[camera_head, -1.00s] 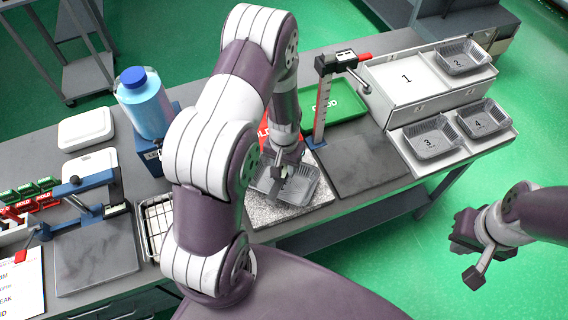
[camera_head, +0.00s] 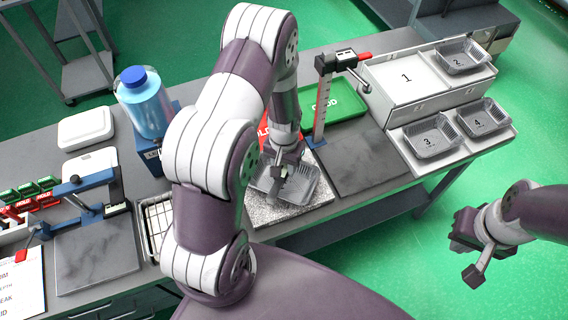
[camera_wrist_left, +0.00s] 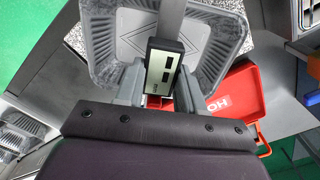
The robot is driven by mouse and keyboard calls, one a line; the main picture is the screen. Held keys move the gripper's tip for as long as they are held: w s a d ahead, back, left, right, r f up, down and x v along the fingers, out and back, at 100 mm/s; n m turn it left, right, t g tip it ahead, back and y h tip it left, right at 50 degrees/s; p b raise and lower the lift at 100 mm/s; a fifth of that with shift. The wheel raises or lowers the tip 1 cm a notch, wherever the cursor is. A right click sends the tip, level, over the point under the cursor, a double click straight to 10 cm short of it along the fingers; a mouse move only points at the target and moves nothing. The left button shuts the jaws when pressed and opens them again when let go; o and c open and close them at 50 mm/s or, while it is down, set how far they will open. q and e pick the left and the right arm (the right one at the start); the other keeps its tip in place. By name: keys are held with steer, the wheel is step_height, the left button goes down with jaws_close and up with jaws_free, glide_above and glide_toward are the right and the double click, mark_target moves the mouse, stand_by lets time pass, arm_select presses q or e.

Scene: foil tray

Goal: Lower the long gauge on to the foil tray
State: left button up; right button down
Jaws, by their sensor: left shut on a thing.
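The foil tray (camera_head: 312,187) is a silver, ribbed, open tray on a speckled slab; it also fills the top of the left wrist view (camera_wrist_left: 100,45). My left gripper (camera_head: 281,168) is over the tray and shut on the long gauge. In the left wrist view the gauge shows a dark-framed display (camera_wrist_left: 162,66) between the fingers and a flat metal bar running over the tray's middle. The gripper and arm mostly hide the gauge in the head view, and I cannot tell whether it touches the tray. My right gripper (camera_head: 474,256) is off the bench at the right; its jaws are unclear.
A tall upright stand (camera_head: 322,100) with a red-ended arm is behind the tray. A dark stone plate (camera_head: 365,160) lies to its right, a wire rack (camera_head: 155,225) to its left. Numbered foil trays (camera_head: 432,138) stand at the right. A red tray (camera_wrist_left: 240,100) lies close by.

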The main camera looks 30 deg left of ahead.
mark_target(284, 167)
arm_select(q)
steer(key=shift+f+b, duration=0.3)
steer(key=shift+f, duration=0.1)
steer(key=o, duration=1.2)
step_height(284, 167, up, 13)
steer(key=shift+f+b, duration=0.15)
steer(key=shift+b, duration=1)
